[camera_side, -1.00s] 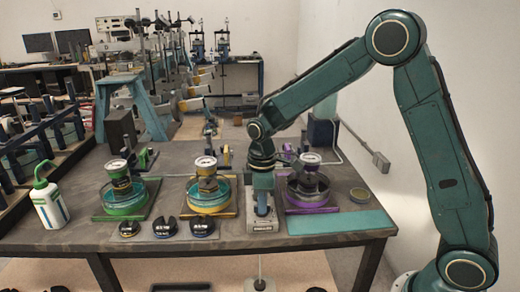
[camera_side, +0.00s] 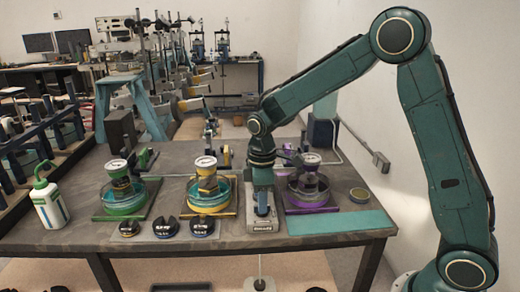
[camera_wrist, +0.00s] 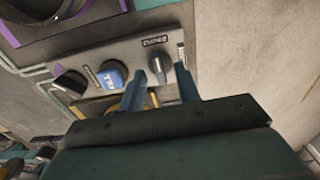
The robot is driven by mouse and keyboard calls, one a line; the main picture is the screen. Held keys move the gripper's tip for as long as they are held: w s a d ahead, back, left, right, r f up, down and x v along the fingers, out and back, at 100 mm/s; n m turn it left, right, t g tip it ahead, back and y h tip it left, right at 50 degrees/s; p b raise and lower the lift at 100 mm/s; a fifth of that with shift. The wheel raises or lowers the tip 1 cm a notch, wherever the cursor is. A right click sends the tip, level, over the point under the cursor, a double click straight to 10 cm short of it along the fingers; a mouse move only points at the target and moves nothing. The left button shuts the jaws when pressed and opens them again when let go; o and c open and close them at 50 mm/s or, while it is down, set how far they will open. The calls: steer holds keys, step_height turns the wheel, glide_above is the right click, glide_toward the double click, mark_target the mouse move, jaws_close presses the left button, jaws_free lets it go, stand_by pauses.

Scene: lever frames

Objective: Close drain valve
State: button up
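A grey control panel (camera_side: 262,222) stands on the bench between the yellow and purple stations. In the wrist view the panel (camera_wrist: 125,50) carries a dark grey knob (camera_wrist: 159,66) under a small label, a blue knob (camera_wrist: 112,74) with white marks and a black knob (camera_wrist: 71,83). I cannot read which one is the drain valve. My gripper (camera_side: 262,189) points down just over the panel. In the wrist view my gripper (camera_wrist: 160,80) is open, its two blue-grey fingers apart, with the grey knob showing between and just beyond the tips. I cannot tell whether they touch it.
Stations with gauges stand on a green tray (camera_side: 122,211), a yellow tray (camera_side: 209,209) and a purple tray (camera_side: 312,206). Black slotted weights (camera_side: 166,227) lie in front. A white bottle (camera_side: 48,203) stands at left.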

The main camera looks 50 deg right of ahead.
step_height(320, 180, up, 13)
stand_by(0.6)
steer(key=shift+f, duration=0.1)
stand_by(0.4)
steer(key=s+d+r+m+t, duration=0.1)
steer(key=s+r+m+t, duration=0.4)
steer(key=s, duration=0.7)
steer(key=s+f+m, duration=0.2)
steer(key=s+m, duration=0.2)
steer(key=s, duration=0.9)
steer(key=shift+d+t, duration=0.3)
steer(key=shift+d, duration=0.1)
steer(key=shift+w, duration=0.1)
